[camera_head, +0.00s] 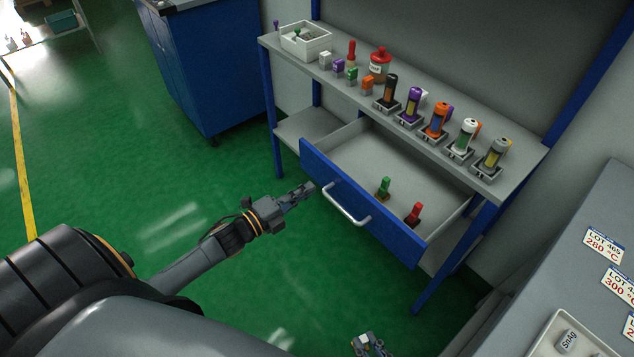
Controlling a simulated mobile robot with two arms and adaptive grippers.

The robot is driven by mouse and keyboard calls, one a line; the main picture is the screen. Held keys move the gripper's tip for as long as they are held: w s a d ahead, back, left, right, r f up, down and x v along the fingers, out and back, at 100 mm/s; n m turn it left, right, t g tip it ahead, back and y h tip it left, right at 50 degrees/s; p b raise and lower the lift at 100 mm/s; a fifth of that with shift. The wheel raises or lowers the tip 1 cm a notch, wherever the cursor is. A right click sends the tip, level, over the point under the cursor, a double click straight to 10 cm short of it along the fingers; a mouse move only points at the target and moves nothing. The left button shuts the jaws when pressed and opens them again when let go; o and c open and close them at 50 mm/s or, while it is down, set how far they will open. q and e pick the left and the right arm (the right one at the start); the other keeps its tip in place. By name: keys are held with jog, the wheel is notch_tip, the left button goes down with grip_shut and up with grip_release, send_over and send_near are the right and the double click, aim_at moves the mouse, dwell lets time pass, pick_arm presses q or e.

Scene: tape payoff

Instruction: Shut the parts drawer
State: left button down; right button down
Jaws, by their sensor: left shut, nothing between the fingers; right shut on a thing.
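The parts drawer (385,226) with a blue front stands pulled out under the grey bench top. Its silver bar handle (346,205) is on the front. A green-topped part (384,187) and a red-topped part (414,212) stand inside. My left gripper (305,189) is shut and empty, just in front of the left part of the drawer front; I cannot tell whether it touches. My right gripper (370,346) is partly cut off at the bottom edge, well away from the drawer. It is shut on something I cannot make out.
The bench top (338,83) holds a white bin (306,41), a red bottle (380,64), small coloured blocks and several tubes in holders. A blue cabinet (213,65) stands at the back left. A grey table (570,262) with labels is at right. Green floor is clear before the drawer.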

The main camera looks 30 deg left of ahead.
aim_at(326, 178)
pick_arm(q)
jog(key=shift+x, duration=1.95)
pick_arm(e)
jog(key=shift+r, duration=0.1)
